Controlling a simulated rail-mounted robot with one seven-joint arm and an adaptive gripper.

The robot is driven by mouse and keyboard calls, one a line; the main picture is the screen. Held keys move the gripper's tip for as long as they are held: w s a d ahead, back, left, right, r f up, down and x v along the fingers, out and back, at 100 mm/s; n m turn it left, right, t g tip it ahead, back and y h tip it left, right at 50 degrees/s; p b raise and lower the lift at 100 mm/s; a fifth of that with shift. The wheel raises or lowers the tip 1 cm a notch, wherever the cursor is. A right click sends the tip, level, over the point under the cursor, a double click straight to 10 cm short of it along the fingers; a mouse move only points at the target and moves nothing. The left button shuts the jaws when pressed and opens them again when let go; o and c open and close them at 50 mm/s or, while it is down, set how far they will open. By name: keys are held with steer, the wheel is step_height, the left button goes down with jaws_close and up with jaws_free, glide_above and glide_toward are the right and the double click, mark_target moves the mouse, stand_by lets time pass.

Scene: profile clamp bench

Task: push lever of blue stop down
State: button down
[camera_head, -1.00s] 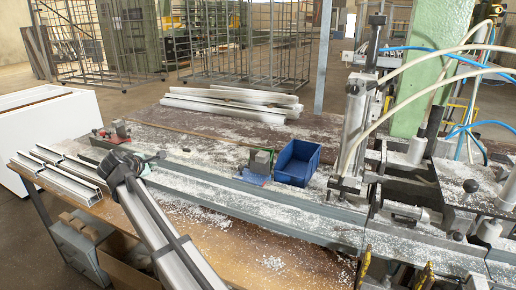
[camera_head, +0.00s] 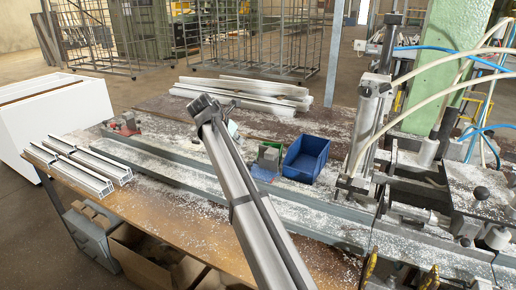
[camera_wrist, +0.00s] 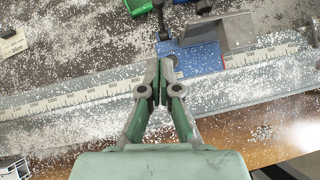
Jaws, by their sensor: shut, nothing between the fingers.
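The blue stop (camera_wrist: 203,57) lies in the wrist view just above and right of my fingertips, at the scale rail. It carries a grey angled block (camera_wrist: 228,32). A thin black lever (camera_wrist: 160,20) rises at its left corner, and a black knob (camera_wrist: 203,6) shows behind the block. My gripper (camera_wrist: 159,82) is shut and empty, its tips near the stop's left edge; I cannot tell whether they touch it. In the head view the blue stop (camera_head: 264,174) sits right of my arm, which hides the gripper; the lever is not clear there.
A blue bin (camera_head: 305,159) stands right of the stop. A red stop (camera_head: 126,123) is further left on the rail. Aluminium profiles (camera_head: 82,166) lie at the left front, more (camera_head: 240,92) at the back. A clamp machine with hoses (camera_head: 368,125) stands at the right.

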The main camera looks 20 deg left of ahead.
steer(key=p, duration=0.2)
glide_above(254, 161)
steer(key=s, duration=0.3)
steer(key=f, duration=0.7)
steer(key=shift+w+a+f, duration=0.2)
steer(key=shift+a+f, duration=0.05)
steer(key=shift+w+d+f+p, duration=0.1)
steer(key=shift+w+d+p, duration=0.1)
steer(key=shift+w, duration=0.4)
steer(key=shift+w+d+f+p, duration=0.1)
steer(key=shift+w+d+p, duration=0.05)
steer(key=shift+w, duration=0.4)
steer(key=shift+w+d+f, duration=0.2)
steer(key=shift+w, duration=0.45)
steer(key=shift+w+d+r+p, duration=0.15)
steer(key=shift+w+d+p, duration=0.1)
steer(key=shift+p, duration=0.3)
steer(key=shift+a+g, duration=0.15)
steer(key=shift+g, duration=0.15)
